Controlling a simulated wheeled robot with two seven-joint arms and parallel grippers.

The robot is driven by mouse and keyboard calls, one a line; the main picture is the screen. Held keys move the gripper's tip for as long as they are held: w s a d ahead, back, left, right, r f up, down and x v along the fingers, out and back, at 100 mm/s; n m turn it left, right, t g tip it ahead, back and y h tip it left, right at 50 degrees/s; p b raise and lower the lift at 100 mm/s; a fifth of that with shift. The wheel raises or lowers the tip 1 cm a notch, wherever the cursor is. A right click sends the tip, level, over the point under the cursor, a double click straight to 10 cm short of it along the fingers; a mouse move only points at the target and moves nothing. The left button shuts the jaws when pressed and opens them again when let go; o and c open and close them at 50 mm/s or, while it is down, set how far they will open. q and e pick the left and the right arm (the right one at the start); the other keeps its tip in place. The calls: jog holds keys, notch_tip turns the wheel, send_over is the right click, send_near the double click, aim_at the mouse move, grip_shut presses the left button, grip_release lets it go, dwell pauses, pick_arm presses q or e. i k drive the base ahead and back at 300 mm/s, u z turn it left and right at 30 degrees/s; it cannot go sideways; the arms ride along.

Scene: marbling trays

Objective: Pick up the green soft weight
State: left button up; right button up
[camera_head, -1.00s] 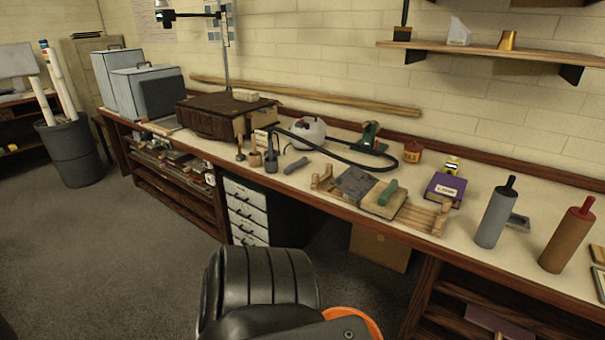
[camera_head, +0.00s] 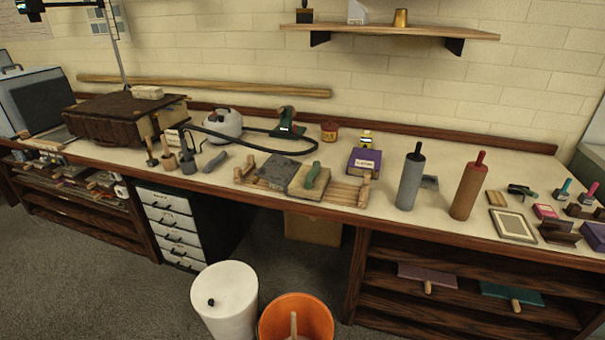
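The green soft weight (camera_head: 313,174) appears to be the small, long green piece on the bench. It lies on top of a tan block (camera_head: 308,184), which rests on a slatted wooden rack (camera_head: 346,190). A dark grey slab (camera_head: 277,172) sits beside the block on its left. Neither of my grippers is in view.
The bench (camera_head: 390,228) also holds a purple box (camera_head: 364,161), a grey roller (camera_head: 410,181), a red-handled brown roller (camera_head: 467,190) and a grey piece (camera_head: 215,161). A white bin (camera_head: 225,300) and orange bucket (camera_head: 296,318) stand on the floor in front.

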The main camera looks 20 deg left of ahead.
aim_at(309, 176)
jog(key=i, duration=0.95)
